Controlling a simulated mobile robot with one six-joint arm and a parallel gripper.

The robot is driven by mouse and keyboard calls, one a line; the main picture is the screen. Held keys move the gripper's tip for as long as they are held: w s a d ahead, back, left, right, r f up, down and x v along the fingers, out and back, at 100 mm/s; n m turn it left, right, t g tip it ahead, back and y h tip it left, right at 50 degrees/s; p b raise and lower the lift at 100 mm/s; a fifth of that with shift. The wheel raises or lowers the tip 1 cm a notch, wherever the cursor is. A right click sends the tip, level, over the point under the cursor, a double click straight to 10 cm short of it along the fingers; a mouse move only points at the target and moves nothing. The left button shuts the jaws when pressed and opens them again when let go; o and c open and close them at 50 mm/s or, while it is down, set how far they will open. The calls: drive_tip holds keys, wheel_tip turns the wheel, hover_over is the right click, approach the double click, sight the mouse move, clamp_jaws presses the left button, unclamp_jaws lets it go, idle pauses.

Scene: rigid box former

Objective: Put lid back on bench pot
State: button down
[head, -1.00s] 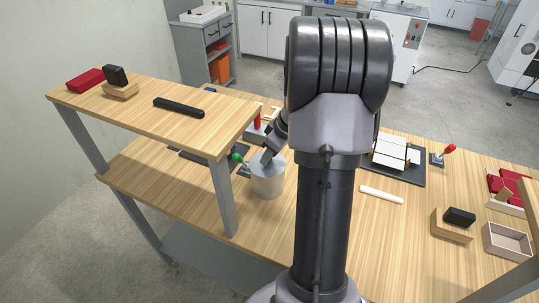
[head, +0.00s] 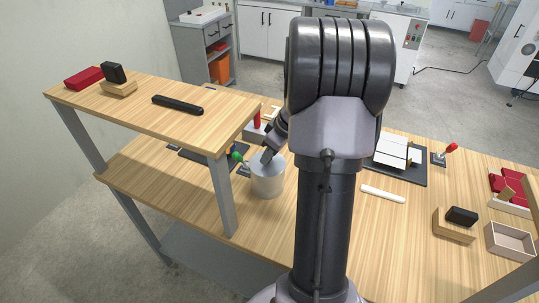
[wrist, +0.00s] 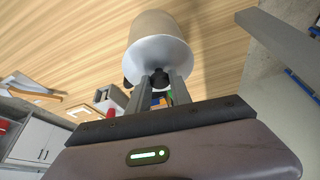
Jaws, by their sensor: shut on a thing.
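The bench pot (head: 268,184) is a pale grey cylinder standing on the wooden bench, left of my arm in the head view. In the wrist view its beige wall (wrist: 160,28) shows at the top. The lid (wrist: 152,55) is a white disc with a black knob (wrist: 160,78). It lies across the pot's mouth in the wrist view; I cannot tell whether a small gap remains. My gripper (wrist: 164,88) is shut on the knob. In the head view my wrist comes down over the pot, and the lid and fingertips are hard to make out.
A raised wooden shelf (head: 140,110) on grey legs stands close left of the pot. A green-knobbed item (head: 237,157) and a red-handled item (head: 257,118) are behind it. A white rod (head: 383,194) lies right of my arm. Bare bench lies in front of the pot.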

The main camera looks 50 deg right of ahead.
drive_tip(key=c, duration=1.1)
unclamp_jaws()
drive_tip(key=o, duration=0.5)
drive_tip(key=shift+r+p, duration=2.2)
drive_tip(key=shift+r, duration=1.35)
clamp_jaws()
